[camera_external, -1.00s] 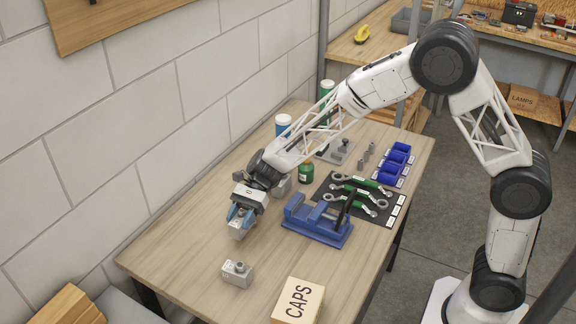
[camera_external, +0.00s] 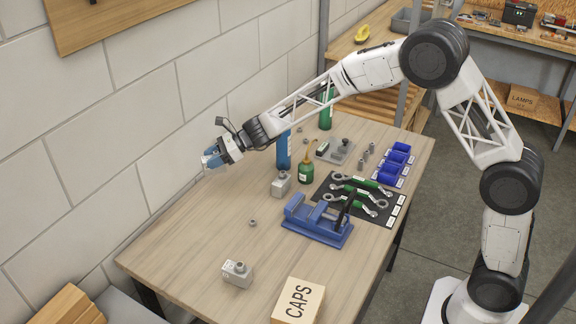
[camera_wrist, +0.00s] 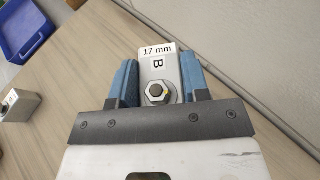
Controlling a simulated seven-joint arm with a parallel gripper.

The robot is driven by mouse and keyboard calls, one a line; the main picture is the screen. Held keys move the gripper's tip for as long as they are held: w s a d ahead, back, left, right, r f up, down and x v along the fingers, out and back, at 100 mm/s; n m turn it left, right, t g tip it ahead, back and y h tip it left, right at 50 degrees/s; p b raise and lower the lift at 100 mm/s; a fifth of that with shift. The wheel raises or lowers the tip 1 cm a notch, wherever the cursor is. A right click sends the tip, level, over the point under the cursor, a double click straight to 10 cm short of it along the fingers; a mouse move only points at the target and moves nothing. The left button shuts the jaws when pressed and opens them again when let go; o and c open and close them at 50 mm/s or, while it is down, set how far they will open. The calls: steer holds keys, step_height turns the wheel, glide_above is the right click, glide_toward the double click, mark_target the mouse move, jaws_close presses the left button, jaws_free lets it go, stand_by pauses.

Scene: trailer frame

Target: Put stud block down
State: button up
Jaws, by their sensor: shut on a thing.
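The stud block (camera_wrist: 158,67) is grey, labelled "17 mm" and "B", with a hex nut on its stud. In the wrist view it sits between the two blue fingers of my gripper (camera_wrist: 159,82), which is shut on it. In the external view my gripper (camera_external: 210,160) is near the wall-side edge of the workbench, and the block is mostly hidden. I cannot tell its exact height over the wood. Two similar grey blocks stand on the bench, one at the front (camera_external: 236,275) and one near the bottles (camera_external: 281,187).
A blue vise (camera_external: 318,222) stands mid-bench, with a small nut (camera_external: 252,222) to its left. A CAPS box (camera_external: 298,301) is at the front. The bench (camera_external: 185,245) is clear at left, beside the wall.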

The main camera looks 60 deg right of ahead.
steer(key=shift+w+d+r+m+t, duration=0.15)
steer(key=shift+w+d+m, duration=0.05)
steer(key=shift+w+d, duration=0.2)
steer(key=shift+w+d+r+m+t, duration=0.15)
steer(key=shift+w+d+m, duration=0.1)
steer(key=shift+d, duration=0.15)
steer(key=shift+f, duration=0.1)
steer(key=shift+f, duration=3.05)
steer(key=shift+f, duration=0.1)
steer(key=shift+f, duration=1.8)
steer(key=o, duration=1.2)
steer(key=shift+f, duration=0.15)
steer(key=shift+r, duration=0.2)
